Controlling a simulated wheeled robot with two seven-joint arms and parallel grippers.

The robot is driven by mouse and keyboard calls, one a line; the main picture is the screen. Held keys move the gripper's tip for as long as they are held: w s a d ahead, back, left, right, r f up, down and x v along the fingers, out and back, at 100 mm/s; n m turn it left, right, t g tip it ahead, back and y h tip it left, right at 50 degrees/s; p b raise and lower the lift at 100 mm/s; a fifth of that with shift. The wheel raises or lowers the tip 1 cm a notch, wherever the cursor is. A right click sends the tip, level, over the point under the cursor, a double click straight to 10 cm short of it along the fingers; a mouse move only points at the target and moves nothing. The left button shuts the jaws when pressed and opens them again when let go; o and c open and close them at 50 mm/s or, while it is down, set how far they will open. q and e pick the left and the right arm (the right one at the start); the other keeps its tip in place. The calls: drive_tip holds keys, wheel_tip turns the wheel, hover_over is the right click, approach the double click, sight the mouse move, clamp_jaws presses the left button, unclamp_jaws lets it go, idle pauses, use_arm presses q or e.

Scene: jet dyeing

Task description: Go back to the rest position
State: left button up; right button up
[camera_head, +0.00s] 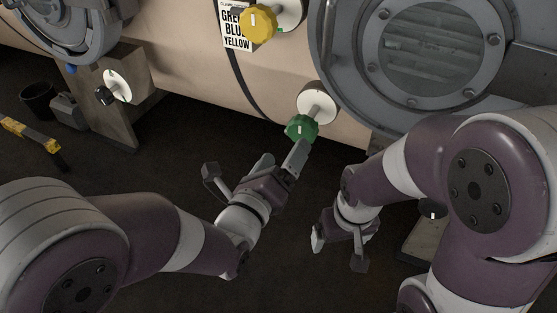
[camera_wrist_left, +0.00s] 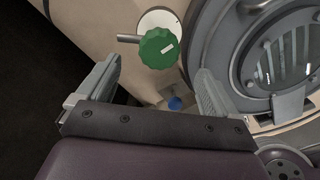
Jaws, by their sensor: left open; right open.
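My left gripper (camera_head: 279,160) reaches up from the lower left in the head view. Its fingers are spread and empty, just below a green knob (camera_head: 300,128) on the tan machine. In the left wrist view the two fingers of my left gripper (camera_wrist_left: 150,85) stand wide apart, with the green knob (camera_wrist_left: 158,48) beyond them and nothing between them. My right gripper (camera_head: 338,247) hangs at the lower middle with its fingers apart and empty, pointing downward over the dark floor.
The tan machine body (camera_head: 180,62) spans the back. A yellow knob (camera_head: 258,23) sits beside a printed label (camera_head: 236,28). A round glass porthole (camera_head: 425,55) is at the upper right. A dark bucket (camera_head: 38,100) and a yellow-black bar (camera_head: 28,133) are at left. Dark floor lies below.

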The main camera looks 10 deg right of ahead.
use_arm(q)
drive_tip(key=shift+s+a, duration=0.4)
drive_tip(key=shift+s, duration=0.2)
